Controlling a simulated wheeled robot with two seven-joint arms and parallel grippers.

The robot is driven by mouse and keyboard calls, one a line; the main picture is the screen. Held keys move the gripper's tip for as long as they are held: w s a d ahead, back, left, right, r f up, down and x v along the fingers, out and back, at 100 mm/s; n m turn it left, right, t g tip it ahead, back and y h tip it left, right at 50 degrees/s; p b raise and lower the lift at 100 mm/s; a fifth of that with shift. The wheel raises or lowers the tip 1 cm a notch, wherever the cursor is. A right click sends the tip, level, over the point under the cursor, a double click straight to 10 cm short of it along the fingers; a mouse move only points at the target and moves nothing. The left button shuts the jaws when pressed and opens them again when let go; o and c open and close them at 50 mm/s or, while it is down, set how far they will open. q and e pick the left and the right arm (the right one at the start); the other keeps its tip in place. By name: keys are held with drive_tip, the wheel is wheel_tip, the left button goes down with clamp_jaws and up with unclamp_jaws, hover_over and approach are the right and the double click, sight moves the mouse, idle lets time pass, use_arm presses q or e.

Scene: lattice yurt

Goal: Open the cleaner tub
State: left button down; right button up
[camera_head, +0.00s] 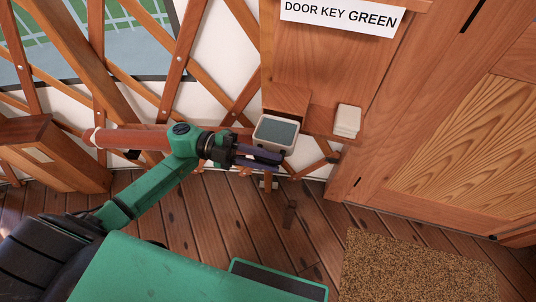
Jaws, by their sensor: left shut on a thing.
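A small squarish tub (291,147) with a pale rim and a flat grey-blue top face is at the wooden shelf by the lattice wall; I take it to be the cleaner tub. I cannot tell whether the grey-blue face is a lid or the inside. My left gripper (268,157) reaches in from the left, its dark fingers at the tub's near side, shut on what looks like the tub's near edge. The exact grip is hidden by the fingers. My right gripper is not in view.
A pale rounded block (347,121) stands on the wooden shelf (318,121) right of the tub. A sign (340,16) reads "DOOR KEY GREEN". A wooden door (450,150) is at the right, with a brown mat (410,270) before it. Plank floor (215,222) lies below.

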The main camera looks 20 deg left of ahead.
use_arm(q)
drive_tip(key=shift+s+f, duration=0.2)
drive_tip(key=shift+f, duration=0.3)
drive_tip(key=c, duration=0.8)
unclamp_jaws()
drive_tip(key=shift+c, duration=0.2)
drive_tip(key=shift+w+r, duration=0.15)
drive_tip(key=shift+r, duration=0.05)
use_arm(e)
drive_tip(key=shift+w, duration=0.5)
use_arm(q)
drive_tip(key=a+b, duration=0.2)
drive_tip(key=a, duration=1.2)
drive_tip(key=shift+a, duration=0.3)
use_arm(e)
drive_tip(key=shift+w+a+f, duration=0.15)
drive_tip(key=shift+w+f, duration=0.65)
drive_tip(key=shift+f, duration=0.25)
